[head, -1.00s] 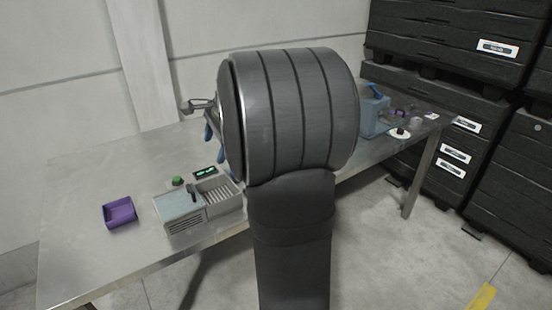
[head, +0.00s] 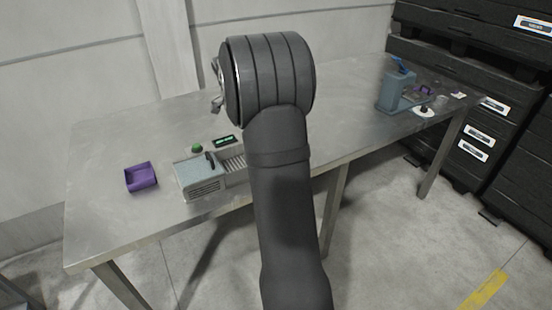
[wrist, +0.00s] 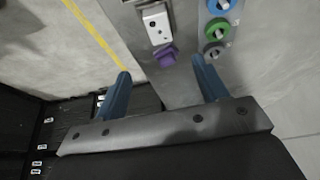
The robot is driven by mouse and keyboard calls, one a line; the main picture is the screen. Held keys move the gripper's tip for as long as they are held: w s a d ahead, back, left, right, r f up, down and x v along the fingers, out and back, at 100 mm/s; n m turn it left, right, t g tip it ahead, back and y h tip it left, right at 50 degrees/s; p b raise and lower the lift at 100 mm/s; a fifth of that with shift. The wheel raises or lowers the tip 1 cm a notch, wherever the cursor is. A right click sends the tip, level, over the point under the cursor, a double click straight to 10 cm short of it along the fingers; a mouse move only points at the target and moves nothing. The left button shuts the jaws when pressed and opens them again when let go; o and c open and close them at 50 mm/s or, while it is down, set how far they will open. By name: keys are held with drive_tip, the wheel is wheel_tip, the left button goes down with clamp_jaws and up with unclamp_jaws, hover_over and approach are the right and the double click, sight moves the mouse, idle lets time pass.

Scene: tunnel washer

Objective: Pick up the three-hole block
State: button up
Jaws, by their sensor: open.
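In the wrist view, a pale block (wrist: 156,24) with dark holes lies on the metal surface near the top edge. The holes are too small to count surely, but it looks like the three-hole block. My gripper (wrist: 161,72) is open, its two blue fingers apart with nothing held between them. The block shows beyond the fingertips, between their directions and apart from them. In the head view, my dark arm covers the middle of the table, the gripper is mostly hidden behind it, and I cannot make out the block.
A purple piece (wrist: 167,56) sits right by the block. On the table (head: 110,220) are a purple tray (head: 141,178), a grey device (head: 200,178) and a blue dispenser (head: 394,92). Black crates (head: 460,60) stand right.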

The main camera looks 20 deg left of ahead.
drive_tip(key=x, duration=0.9)
drive_tip(key=shift+f, duration=0.15)
drive_tip(key=shift+s+x, duration=0.2)
drive_tip(key=shift+x, duration=2.55)
drive_tip(key=shift+a, duration=0.1)
drive_tip(key=c, duration=1.3)
drive_tip(key=shift+o, duration=0.2)
